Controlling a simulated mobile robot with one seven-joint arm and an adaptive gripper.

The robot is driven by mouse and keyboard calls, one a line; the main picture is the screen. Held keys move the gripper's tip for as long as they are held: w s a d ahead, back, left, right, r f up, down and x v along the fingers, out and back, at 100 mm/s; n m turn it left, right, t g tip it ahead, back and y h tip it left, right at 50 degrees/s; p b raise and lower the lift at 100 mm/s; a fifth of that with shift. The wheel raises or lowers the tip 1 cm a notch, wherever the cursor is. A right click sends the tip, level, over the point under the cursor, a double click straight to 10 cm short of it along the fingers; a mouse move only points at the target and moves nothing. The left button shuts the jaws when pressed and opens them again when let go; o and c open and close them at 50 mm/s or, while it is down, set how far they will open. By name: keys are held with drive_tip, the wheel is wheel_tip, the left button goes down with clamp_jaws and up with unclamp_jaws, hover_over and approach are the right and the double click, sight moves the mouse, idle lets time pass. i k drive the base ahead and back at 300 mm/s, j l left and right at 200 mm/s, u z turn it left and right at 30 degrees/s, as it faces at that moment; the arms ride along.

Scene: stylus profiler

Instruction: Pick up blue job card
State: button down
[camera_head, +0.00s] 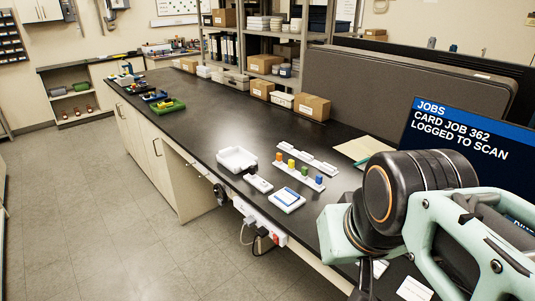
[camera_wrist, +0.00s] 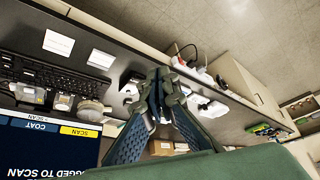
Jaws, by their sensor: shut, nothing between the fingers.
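A small blue piece (camera_head: 318,180), which may be the blue job card, stands at the right end of a white rack beside green, yellow and orange pieces. A white tray with a blue-edged white face (camera_head: 288,199) lies in front of the rack. I cannot tell whether either is the job card. My gripper (camera_wrist: 160,98) shows in the wrist view, its fingers drawn together with nothing held. It is above the bench and apart from the rack. In the head view my arm fills the lower right, and the fingertips are not clearly seen there.
The black bench (camera_head: 205,125) has an open white box (camera_head: 237,159), a second white rack (camera_head: 306,160) and cardboard boxes (camera_head: 312,107). A monitor (camera_head: 465,135) stands close to my arm. The wrist view shows a keyboard (camera_wrist: 45,80). The bench's left-middle is mostly clear.

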sight(286, 196)
drive_tip(key=i+j, duration=0.45)
drive_tip(key=i, duration=0.25)
drive_tip(key=i+j+z, duration=0.15)
drive_tip(key=z, duration=0.25)
drive_tip(key=i+j+z, duration=0.15)
drive_tip(key=z, duration=0.3)
